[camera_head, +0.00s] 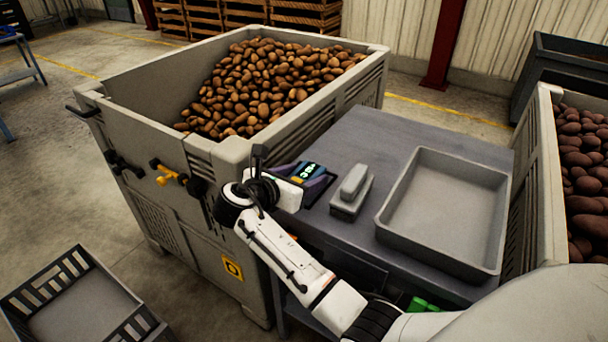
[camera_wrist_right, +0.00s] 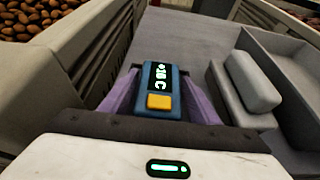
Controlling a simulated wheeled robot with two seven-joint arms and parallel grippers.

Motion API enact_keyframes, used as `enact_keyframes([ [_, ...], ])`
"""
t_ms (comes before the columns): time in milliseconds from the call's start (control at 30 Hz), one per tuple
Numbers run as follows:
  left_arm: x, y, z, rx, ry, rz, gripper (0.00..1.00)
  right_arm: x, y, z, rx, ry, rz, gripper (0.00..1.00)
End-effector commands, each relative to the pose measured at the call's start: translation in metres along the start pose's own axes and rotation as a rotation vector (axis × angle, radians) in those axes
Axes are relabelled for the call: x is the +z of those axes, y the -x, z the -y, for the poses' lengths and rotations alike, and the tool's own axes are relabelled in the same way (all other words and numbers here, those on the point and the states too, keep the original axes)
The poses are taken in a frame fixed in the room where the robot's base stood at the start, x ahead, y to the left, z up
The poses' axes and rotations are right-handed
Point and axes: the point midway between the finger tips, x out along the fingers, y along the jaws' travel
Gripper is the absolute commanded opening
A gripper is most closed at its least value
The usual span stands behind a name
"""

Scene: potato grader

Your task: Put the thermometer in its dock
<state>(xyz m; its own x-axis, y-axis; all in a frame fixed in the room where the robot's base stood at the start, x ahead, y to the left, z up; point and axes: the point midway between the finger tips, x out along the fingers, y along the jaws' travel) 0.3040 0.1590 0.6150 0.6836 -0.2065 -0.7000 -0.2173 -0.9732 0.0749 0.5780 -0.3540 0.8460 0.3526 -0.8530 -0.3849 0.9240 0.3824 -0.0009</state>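The thermometer is a small blue device (camera_wrist_right: 161,88) with a dark display of glowing characters and an orange button. My right gripper (camera_wrist_right: 161,94) has its purple fingers against both sides of it. In the head view the thermometer (camera_head: 308,172) shows between the right gripper's fingers (camera_head: 312,180), over the table's left side by the potato bin. I cannot tell whether it touches the table. A grey block with a rounded upper part (camera_head: 350,192) stands just right of the gripper; it also shows in the wrist view (camera_wrist_right: 245,88). I cannot tell whether it is the dock. My left gripper is out of view.
A shallow grey tray (camera_head: 490,178) takes up the right of the dark table (camera_head: 385,130). A large potato bin (camera_head: 232,150) walls the table's left side, and another bin (camera_head: 545,130) its right. The table's back is clear. A black crate (camera_head: 25,293) is on the floor.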

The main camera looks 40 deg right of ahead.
Motion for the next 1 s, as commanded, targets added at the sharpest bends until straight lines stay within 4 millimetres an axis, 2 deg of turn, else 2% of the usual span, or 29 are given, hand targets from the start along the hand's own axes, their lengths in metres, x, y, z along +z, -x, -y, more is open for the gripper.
enact_keyframes([
  [267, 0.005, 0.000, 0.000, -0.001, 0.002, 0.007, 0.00, 0.003, 0.006, 0.000, 0.001, 0.001, 0.000, 0.56],
  [367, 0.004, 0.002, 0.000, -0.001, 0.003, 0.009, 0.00, 0.004, 0.022, -0.001, 0.003, 0.000, -0.001, 0.56],
  [700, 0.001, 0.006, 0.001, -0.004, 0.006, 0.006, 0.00, 0.004, 0.093, 0.000, 0.001, 0.000, -0.001, 0.56],
  [833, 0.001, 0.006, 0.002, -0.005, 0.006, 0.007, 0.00, 0.004, 0.111, 0.000, 0.000, 0.000, 0.000, 0.56],
  [1000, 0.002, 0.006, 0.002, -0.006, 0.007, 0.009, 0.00, 0.004, 0.121, 0.000, -0.001, 0.000, 0.000, 0.56],
])
